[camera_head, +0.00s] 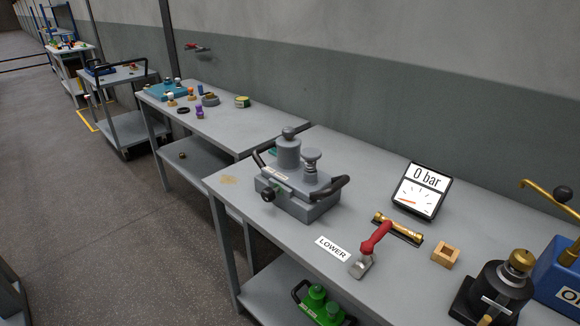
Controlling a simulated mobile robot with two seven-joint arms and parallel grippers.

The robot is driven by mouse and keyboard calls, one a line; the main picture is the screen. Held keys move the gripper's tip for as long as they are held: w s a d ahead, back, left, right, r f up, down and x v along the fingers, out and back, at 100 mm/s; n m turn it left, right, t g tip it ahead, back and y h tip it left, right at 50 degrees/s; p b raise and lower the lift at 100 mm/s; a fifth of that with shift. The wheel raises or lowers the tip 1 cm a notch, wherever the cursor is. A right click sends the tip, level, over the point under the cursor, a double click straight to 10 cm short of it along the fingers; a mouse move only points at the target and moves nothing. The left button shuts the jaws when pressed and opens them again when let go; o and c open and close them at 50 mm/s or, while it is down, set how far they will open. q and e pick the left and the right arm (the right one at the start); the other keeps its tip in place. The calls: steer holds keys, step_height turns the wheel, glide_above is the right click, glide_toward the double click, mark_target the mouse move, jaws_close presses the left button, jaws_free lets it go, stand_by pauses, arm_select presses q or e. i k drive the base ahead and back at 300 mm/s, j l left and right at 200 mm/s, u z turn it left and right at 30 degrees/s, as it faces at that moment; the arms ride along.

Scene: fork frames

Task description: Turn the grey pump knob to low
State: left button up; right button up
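The grey pump (306,207) stands on the near grey table. It has a block-shaped base, an upright cylinder with a ball-shaped top, a smaller spring-like post and black side handles. A small dark round knob (268,194) sticks out of its front left side, below a pale label strip too small to read. I cannot tell which setting the knob points to. Neither of my grippers is in view, and nothing touches the pump.
A gauge (421,190) reading "0 bar" stands behind a "LOWER" label (332,248) and a red-handled lever (375,242). A brass level, wooden block (446,255) and black device (496,292) lie right. A green pump (318,306) sits on the lower shelf. Floor at left is clear.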

mark_target(288, 132)
steer(key=i+j+z, duration=0.15)
steer(key=z, duration=0.25)
steer(key=i+j+z, duration=0.1)
steer(key=j+z, duration=0.2)
steer(key=z, duration=0.15)
steer(key=i+j+z, duration=0.1)
steer(key=j+z, duration=0.15)
steer(key=z, duration=0.15)
steer(key=j+z, duration=0.3)
steer(key=z, duration=0.15)
